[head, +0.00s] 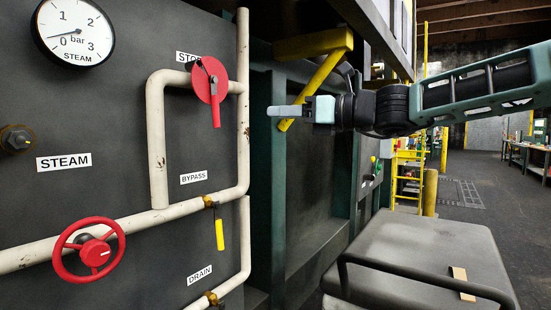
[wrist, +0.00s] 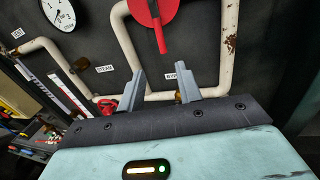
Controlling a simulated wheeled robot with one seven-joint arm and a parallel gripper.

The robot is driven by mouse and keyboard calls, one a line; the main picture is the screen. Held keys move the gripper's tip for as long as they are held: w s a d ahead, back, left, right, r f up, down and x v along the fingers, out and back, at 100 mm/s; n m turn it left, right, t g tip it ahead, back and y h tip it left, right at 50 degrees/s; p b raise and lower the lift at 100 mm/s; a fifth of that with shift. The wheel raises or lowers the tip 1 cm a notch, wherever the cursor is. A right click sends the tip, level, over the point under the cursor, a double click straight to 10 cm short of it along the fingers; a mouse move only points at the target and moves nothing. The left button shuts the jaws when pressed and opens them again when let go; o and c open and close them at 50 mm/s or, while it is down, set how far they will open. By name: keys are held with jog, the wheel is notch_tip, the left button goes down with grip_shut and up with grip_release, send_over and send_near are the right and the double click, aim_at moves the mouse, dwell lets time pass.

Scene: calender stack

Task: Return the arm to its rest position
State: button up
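My gripper (head: 286,111) is held out to the left at the end of my raised arm, in front of the dark green machine frame. It is empty and well apart from the valves in the head view. In the wrist view my gripper (wrist: 160,70) has its two grey fingers spread apart with nothing between them. My arm (head: 460,90) reaches in from the right edge of the head view, roughly level.
A dark panel on the left carries a steam gauge (head: 73,31), a red lever (head: 209,80), a red handwheel (head: 90,252), a yellow bypass handle (head: 220,234) and cream pipes (head: 156,140). A yellow bracket (head: 315,45) is close behind my gripper. Open floor (head: 485,180) shows at right.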

jog(key=s+a+f+n+g+h+p, duration=0.1)
jog(key=s+a+f+n+g+h, duration=0.3)
jog(key=s+f+n, duration=0.55)
jog(key=s+a+f+n+g+h+p, duration=0.2)
jog(key=s+a+f+n+g+h, duration=0.3)
jog(key=s+f, duration=0.65)
jog(key=s+d+f+n+h+p, duration=0.1)
jog(key=s+d+f+n+h, duration=0.2)
jog(key=s+d+f+n, duration=0.2)
jog(key=s+d+f+n+h, duration=0.3)
jog(key=s+d+f+n, duration=0.3)
jog(key=s+d+n, duration=0.4)
jog(key=d+n, duration=0.1)
jog(key=d, duration=0.1)
jog(key=shift+d+n+t+p, duration=0.35)
jog(key=shift+t+p, duration=0.05)
jog(key=shift+a, duration=0.15)
